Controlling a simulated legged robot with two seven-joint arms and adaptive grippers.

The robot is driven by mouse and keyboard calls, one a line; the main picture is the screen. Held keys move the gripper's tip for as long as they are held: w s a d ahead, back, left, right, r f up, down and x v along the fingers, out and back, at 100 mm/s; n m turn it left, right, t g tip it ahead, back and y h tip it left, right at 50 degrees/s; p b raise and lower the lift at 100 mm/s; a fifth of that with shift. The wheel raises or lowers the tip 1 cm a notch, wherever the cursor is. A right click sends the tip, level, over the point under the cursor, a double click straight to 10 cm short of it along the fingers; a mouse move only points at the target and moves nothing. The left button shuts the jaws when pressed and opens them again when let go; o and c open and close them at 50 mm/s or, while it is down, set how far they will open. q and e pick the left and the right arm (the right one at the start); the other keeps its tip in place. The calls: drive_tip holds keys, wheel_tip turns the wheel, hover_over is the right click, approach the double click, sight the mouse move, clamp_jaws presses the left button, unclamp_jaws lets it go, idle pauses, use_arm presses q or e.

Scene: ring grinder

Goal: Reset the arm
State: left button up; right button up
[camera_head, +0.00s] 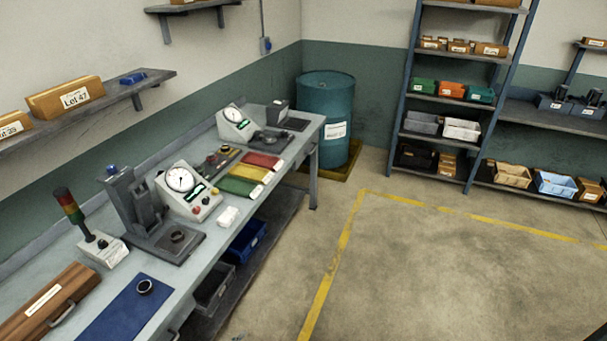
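Neither of my grippers shows clearly in the head view. A small dark sliver shows at the bottom edge left of centre and another in the bottom right corner; too little of each shows to tell what it is. A grey workbench (204,252) runs along the left wall. On it stand a grey press-like fixture (128,205) with a ring on its base (178,236), and a dial gauge box (186,187).
A signal lamp (72,207) and wooden case (45,303) stand on the bench, with coloured trays (244,176) and a second dial box (237,122) farther back. A teal drum (325,105) and shelving (405,120) stand behind. The yellow-lined floor (450,270) is clear.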

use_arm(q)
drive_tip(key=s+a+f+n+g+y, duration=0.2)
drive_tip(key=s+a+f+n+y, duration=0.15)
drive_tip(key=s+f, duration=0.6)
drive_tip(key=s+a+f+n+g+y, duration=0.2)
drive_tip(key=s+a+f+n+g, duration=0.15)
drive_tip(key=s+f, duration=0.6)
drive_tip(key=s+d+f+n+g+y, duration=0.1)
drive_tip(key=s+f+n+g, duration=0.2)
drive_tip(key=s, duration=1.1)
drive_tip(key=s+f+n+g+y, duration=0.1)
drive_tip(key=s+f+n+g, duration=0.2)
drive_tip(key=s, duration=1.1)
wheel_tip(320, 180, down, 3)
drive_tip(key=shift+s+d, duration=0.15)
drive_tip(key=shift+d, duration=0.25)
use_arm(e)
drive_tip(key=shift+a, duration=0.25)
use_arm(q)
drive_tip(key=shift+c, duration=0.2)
